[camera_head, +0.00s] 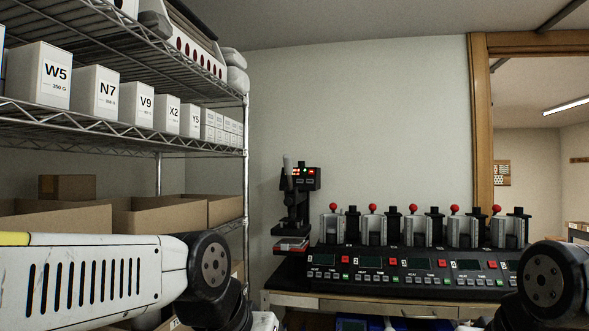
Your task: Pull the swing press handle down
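The swing press (292,208) is a black machine at the left end of the bench, against the wall. It has a small control head with lit red digits and a red-edged base plate low down. Its handle appears to be the grey grip (287,164) standing upright at the head's left side. My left arm enters from the left, with a dark round joint in front of the shelf. Part of my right arm shows at the lower right edge. Neither gripper is in view, and both arms' visible parts are apart from the press in the picture.
A long black mug press unit (405,272) with several stations and red-knobbed levers stands right of the swing press on the bench (290,300). A wire shelf (246,150) with white boxes (98,92) and cardboard bins (165,216) fills the left. Wall space above the presses is clear.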

